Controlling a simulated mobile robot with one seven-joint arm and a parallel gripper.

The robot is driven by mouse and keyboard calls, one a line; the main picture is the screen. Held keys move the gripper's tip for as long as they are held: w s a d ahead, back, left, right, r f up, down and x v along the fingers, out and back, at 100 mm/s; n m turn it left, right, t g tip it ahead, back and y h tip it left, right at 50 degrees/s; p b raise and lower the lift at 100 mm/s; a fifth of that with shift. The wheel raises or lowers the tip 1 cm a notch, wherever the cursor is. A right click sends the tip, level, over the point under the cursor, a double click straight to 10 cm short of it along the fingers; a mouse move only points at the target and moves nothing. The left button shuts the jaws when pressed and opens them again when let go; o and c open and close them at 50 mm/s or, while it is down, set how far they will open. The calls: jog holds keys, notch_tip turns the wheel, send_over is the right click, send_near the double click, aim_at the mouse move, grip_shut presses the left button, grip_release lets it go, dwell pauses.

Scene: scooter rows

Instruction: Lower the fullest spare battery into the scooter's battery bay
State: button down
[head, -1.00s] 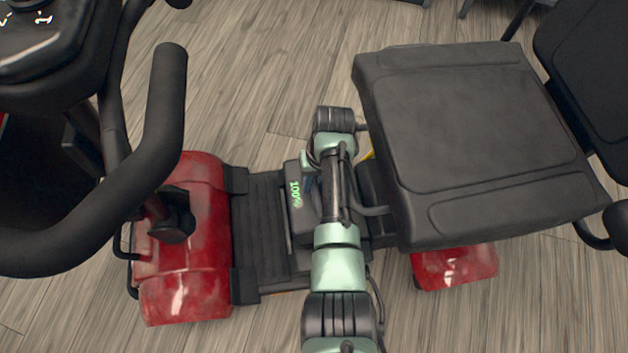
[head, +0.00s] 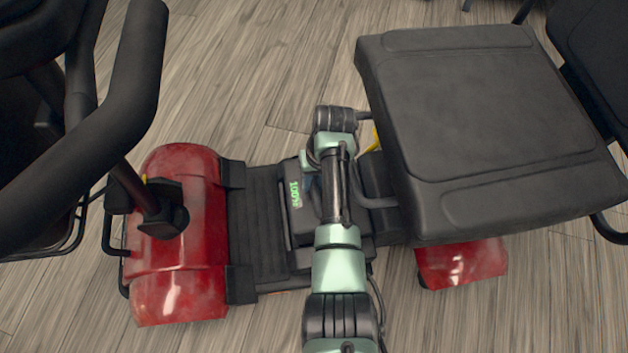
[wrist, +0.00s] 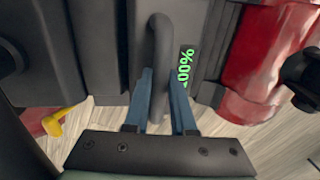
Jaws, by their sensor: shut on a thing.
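The spare battery (head: 297,205) is a dark box with a green display reading 100%. It shows left of my arm in the head view, above the scooter's black footboard (head: 258,215). In the wrist view my gripper (wrist: 165,118) has its blue fingers shut on the battery's curved grey handle (wrist: 158,45). The 100% display (wrist: 185,68) is just right of the fingers. My arm hides much of the battery in the head view. The battery bay cannot be clearly made out, and I cannot tell the gap beneath the battery.
The scooter's black seat (head: 480,120) overhangs on the right. The handlebar (head: 135,90) and tiller rise on the left above the red front body (head: 180,255). Bare wooden floor surrounds the scooter.

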jog(key=shift+w+d+f+b, duration=0.1)
jog(key=shift+f+b, duration=0.9)
jog(key=shift+f, duration=0.2)
jog(key=shift+w+f+b, duration=0.1)
jog(key=shift+f+b, duration=0.9)
jog(key=shift+f, duration=0.15)
jog(key=shift+s+f, duration=0.2)
jog(key=shift+f, duration=0.3)
jog(key=c, duration=0.7)
grip_release()
notch_tip(320, 180, up, 10)
jog(key=p, duration=0.6)
